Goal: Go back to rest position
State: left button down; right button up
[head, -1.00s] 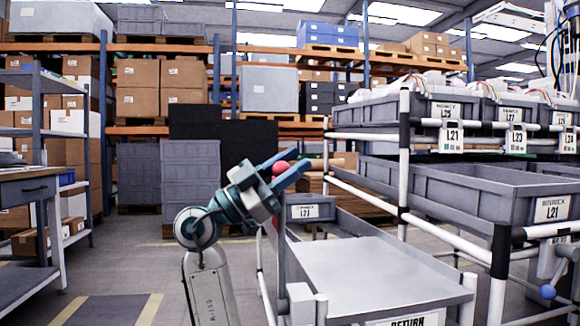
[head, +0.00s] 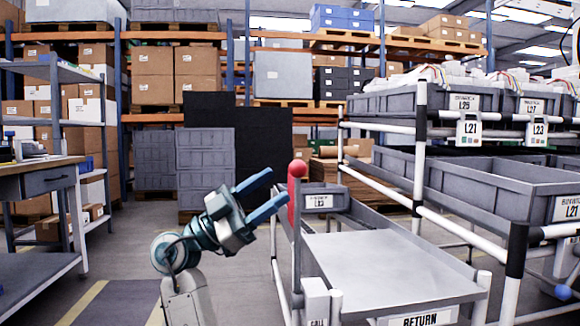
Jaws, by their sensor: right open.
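My right gripper (head: 262,196) is in the middle of the head view, with its two blue fingers spread apart and nothing between them. Its fingertips point up and to the right, close to a post with a red ball top and red sleeve (head: 295,190). I cannot tell whether a finger touches the post. My left gripper is not in view.
A return cart with a grey sloped shelf (head: 390,268) stands at the right front. Grey bins (head: 480,190) sit on a tube rack at the right. A workbench (head: 40,180) stands at the left. Boxes on racks (head: 165,75) fill the back. Floor is free at the left.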

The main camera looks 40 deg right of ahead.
jog(key=shift+v, duration=1.15)
